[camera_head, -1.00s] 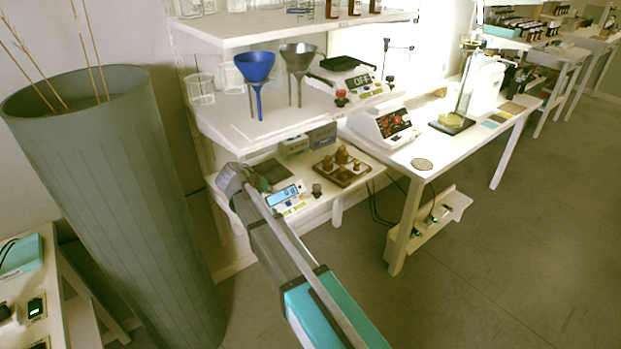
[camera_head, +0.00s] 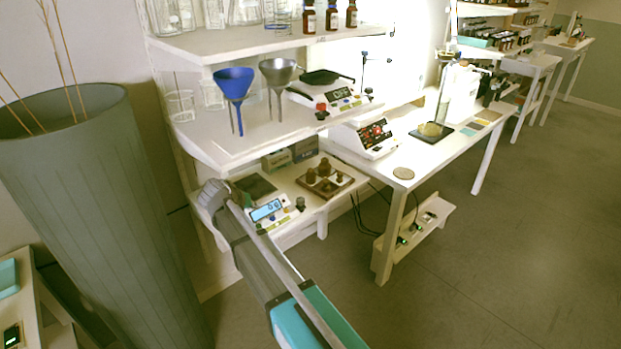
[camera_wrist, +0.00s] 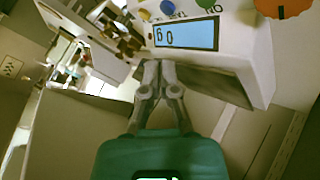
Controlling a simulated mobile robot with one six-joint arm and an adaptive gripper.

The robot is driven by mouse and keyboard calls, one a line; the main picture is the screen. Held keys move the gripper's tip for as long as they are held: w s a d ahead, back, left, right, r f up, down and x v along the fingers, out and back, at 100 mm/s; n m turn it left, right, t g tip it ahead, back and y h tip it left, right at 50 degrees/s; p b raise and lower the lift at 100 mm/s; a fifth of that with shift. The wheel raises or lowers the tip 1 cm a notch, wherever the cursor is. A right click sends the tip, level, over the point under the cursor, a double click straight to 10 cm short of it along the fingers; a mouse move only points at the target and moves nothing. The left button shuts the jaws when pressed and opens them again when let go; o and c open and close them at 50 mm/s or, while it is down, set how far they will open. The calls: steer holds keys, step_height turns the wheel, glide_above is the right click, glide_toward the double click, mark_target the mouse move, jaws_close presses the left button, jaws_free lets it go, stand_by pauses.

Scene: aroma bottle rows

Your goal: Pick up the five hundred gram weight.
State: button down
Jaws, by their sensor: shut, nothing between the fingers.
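Several brown-gold weights (camera_head: 325,168) of different sizes stand on a dark wooden tray (camera_head: 326,196) on the low shelf. I cannot read their marks, so I cannot tell which is the five hundred gram one. In the wrist view the weights (camera_wrist: 124,36) show blurred at the upper left, beyond the fingertips. My gripper (camera_wrist: 160,65) is shut and empty, just in front of the scale with the lit display (camera_wrist: 186,35). In the head view my wrist hides the fingers.
The same scale (camera_head: 268,211) sits left of the tray, with a small dark knob-like piece (camera_head: 300,203) at its right. Boxes (camera_head: 290,154) stand behind. An upper shelf (camera_head: 240,140) with funnels overhangs the area. A tall green bin (camera_head: 100,220) stands at the left.

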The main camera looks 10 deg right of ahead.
steer(key=shift+d, duration=0.1)
steer(key=s+d+f+g+y, duration=0.2)
steer(key=s+d+g+y, duration=0.1)
steer(key=s+d, duration=0.8)
steer(key=s+d+f+g+y, duration=0.3)
steer(key=s+d, duration=0.9)
steer(key=s, duration=0.2)
steer(key=shift+d+f+g, duration=0.2)
steer(key=shift+f+g, duration=0.1)
steer(key=shift+s, duration=0.1)
